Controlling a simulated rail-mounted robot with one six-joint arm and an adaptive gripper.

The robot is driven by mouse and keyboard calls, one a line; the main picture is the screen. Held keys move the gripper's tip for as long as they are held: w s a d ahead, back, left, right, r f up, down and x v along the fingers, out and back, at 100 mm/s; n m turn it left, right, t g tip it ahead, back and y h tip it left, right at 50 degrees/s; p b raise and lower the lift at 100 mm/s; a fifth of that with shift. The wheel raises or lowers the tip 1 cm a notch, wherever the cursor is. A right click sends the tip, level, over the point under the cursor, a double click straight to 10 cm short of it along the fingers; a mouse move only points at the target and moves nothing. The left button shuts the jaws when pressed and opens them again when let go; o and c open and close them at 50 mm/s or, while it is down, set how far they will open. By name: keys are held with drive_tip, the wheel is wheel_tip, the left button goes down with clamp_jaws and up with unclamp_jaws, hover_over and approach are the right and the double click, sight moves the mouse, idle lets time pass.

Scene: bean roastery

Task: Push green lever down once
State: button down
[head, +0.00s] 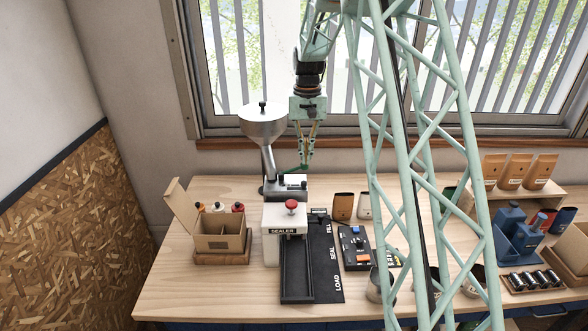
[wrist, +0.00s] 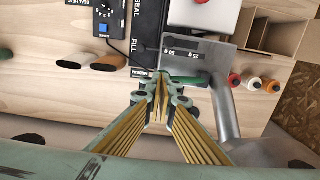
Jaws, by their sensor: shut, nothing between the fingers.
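The green lever (head: 290,169) sticks out from the silver hopper dispenser (head: 262,124), just above its dark base. In the wrist view the lever (wrist: 186,80) runs sideways beside the grey plate marked 25 g and 50 g (wrist: 190,58). My gripper (head: 305,163) points down at the lever's right end in the head view. Its fingers are shut and empty. In the wrist view my fingertips (wrist: 161,92) are close to the lever's left end; whether they touch it I cannot tell.
The white sealer (head: 284,250) with a red button stands in front of the dispenser. A black LOAD, SEAL, FILL strip (head: 326,265) lies to its right. A cardboard box (head: 220,240) is at left. Pouches (head: 343,206) stand behind a control panel (head: 357,247).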

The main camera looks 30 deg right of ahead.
drive_tip(key=shift+f+b, duration=0.85)
drive_tip(key=shift+f, duration=0.85)
drive_tip(key=shift+r, duration=0.2)
idle(0.4)
drive_tip(key=shift+r+p, duration=1.5)
drive_tip(key=shift+r, duration=1.4)
